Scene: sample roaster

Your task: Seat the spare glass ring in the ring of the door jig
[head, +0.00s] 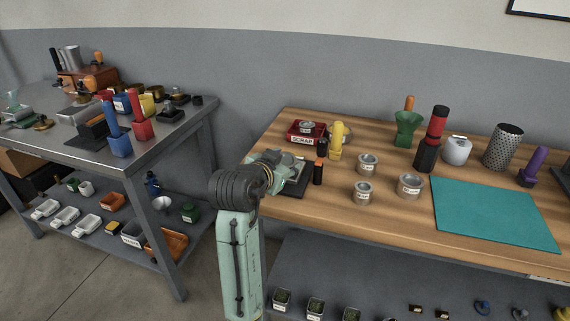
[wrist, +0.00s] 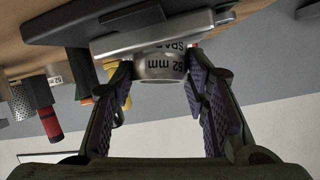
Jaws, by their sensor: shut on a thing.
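The spare glass ring (wrist: 160,66) is a silver metal ring with a "62 mm" or "52 mm" label and partly readable "SPA..." lettering. In the wrist view my gripper (wrist: 160,80) is shut on it, one pad at each side. The door jig looks to be the dark plate (wrist: 85,28) right by the ring in the wrist view. In the head view my gripper (head: 284,164) is over the dark jig plate (head: 297,188) at the wooden bench's left front. My arm hides the held ring there. I cannot tell whether the ring touches the jig, and the jig's own ring is not clearly visible.
A red scrap tray (head: 292,138) and a yellow tool (head: 336,142) are behind.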

